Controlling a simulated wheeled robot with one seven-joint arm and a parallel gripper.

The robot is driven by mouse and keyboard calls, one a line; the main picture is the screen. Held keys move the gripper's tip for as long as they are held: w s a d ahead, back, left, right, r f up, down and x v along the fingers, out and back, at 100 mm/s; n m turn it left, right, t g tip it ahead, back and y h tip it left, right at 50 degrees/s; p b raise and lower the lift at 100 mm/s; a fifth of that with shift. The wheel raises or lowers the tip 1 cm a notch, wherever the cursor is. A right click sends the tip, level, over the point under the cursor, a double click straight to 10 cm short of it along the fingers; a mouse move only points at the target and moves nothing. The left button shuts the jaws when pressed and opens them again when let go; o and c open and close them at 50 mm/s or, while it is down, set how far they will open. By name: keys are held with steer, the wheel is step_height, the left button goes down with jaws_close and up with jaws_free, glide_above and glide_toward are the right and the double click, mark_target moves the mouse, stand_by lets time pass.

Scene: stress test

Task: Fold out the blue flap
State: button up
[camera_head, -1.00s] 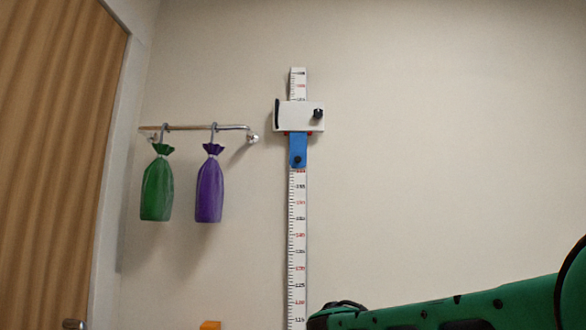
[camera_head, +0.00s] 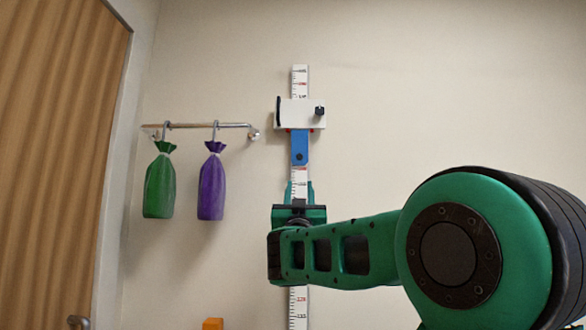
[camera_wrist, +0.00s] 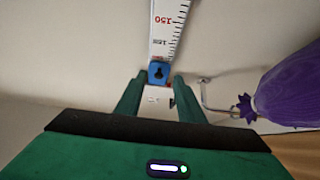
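The blue flap (camera_head: 299,147) hangs down from the white slider box (camera_head: 300,113) on the wall-mounted measuring scale (camera_head: 299,308). It lies flat along the scale, with a dark round spot near its lower end. In the wrist view the blue flap (camera_wrist: 160,73) shows between the tips of my gripper (camera_wrist: 159,78). In the head view my gripper (camera_head: 300,187) points up just below the flap, in front of the scale. Its two fingers are apart, with nothing held. I cannot tell whether a fingertip touches the flap.
A rail (camera_head: 190,125) left of the scale carries a green bag (camera_head: 160,184) and a purple bag (camera_head: 211,186). A wooden door (camera_head: 50,150) is at the far left. An orange block (camera_head: 212,324) shows at the bottom. The wall right of the scale is bare.

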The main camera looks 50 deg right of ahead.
mark_target(299, 158)
steer(key=shift+t+h, duration=0.3)
steer(key=x, duration=0.3)
steer(key=a+r+x, duration=0.1)
steer(key=x, duration=0.3)
steer(key=s+x, duration=0.1)
steer(key=x, duration=0.3)
steer(key=shift+w+r, duration=0.2)
steer(key=shift+r, duration=0.25)
